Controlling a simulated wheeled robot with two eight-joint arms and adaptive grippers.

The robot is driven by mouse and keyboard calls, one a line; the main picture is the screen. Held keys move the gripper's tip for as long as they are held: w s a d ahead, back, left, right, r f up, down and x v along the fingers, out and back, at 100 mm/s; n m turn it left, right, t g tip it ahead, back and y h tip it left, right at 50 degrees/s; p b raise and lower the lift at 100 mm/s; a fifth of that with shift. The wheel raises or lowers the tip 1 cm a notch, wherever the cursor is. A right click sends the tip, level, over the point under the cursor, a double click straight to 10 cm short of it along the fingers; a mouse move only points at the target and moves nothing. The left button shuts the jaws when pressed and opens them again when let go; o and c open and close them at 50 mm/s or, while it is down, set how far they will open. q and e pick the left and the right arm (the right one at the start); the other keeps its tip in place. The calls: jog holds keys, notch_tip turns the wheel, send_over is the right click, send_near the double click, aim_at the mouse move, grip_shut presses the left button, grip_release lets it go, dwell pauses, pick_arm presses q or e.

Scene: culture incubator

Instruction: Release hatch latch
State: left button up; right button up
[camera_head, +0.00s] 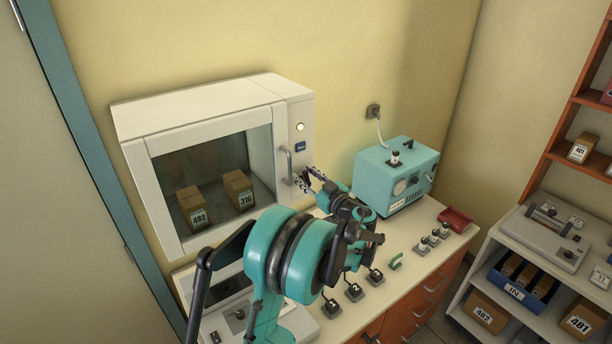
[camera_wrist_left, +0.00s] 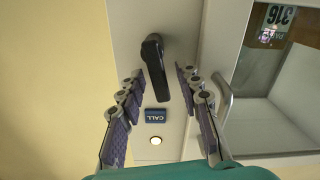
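The hatch latch is a black lever (camera_wrist_left: 153,65) on the incubator's pale side panel, seen in the left wrist view. Its arm hangs roughly vertically in that picture, slightly slanted. My left gripper (camera_wrist_left: 159,73) is open, with one purple-padded finger on each side of the lever and a gap to both. I cannot tell how far the fingertips are from the panel. In the head view my left gripper (camera_head: 308,180) is at the incubator's (camera_head: 205,105) right front panel and hides the latch. The glass hatch (camera_head: 215,170) appears closed. My right gripper is not in view.
The panel carries a blue CALL button (camera_wrist_left: 156,114) and a lit round lamp (camera_wrist_left: 156,141). The hatch's grey bar handle (camera_wrist_left: 224,95) is close beside one finger. A teal device (camera_head: 397,172) stands right of my arm on the counter (camera_head: 440,215). Boxes (camera_head: 238,188) sit behind the glass.

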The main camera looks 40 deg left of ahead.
pick_arm(q)
jog(key=shift+a, duration=0.1)
grip_shut()
jog(key=shift+w+f+m+b, duration=0.1)
jog(key=shift+w+m+b, duration=0.15)
jog(key=shift+m+b, duration=0.25)
jog(key=shift+w+m+b, duration=0.15)
jog(key=shift+m+b, duration=0.15)
jog(key=shift+m, duration=0.5)
grip_release()
